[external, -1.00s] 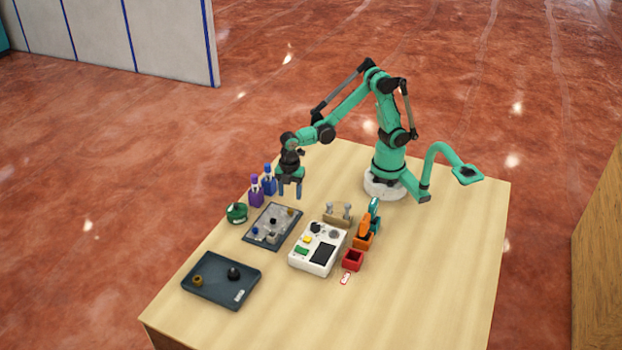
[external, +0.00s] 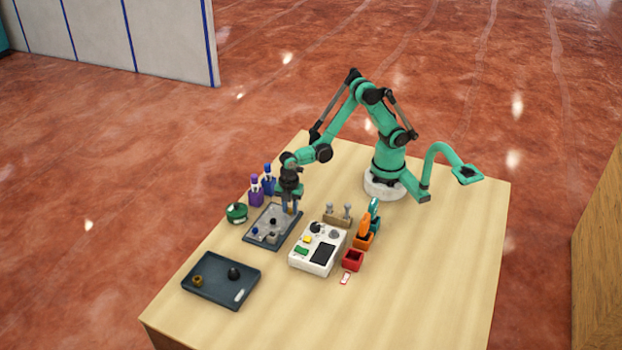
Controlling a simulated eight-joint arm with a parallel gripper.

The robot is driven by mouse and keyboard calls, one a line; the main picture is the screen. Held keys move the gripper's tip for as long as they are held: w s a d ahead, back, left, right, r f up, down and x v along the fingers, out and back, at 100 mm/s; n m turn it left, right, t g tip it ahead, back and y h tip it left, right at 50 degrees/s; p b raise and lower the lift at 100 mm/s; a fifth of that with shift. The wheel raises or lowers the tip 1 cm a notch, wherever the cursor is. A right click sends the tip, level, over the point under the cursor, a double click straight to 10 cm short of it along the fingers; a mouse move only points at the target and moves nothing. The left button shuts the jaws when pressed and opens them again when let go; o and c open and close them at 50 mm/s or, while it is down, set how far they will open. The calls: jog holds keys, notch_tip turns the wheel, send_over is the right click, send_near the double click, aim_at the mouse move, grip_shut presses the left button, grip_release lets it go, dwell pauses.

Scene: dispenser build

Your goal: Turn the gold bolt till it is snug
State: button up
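A small gold piece (external: 290,211), which looks like the gold bolt, shows between or just behind the fingertips and is mostly hidden. I cannot tell whether the fingers touch it or how far they are closed. Another gold-brown round piece (external: 197,281) stands on the dark tray (external: 218,296) at the front left, beside a black knob (external: 234,273).
A white device (external: 303,262) with buttons stands right of the plate. The table's front right is clear.

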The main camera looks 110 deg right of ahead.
grip_shut()
jog(key=shift+m, duration=0.3)
jog(key=m, duration=1)
jog(key=shift+m, duration=1.9)
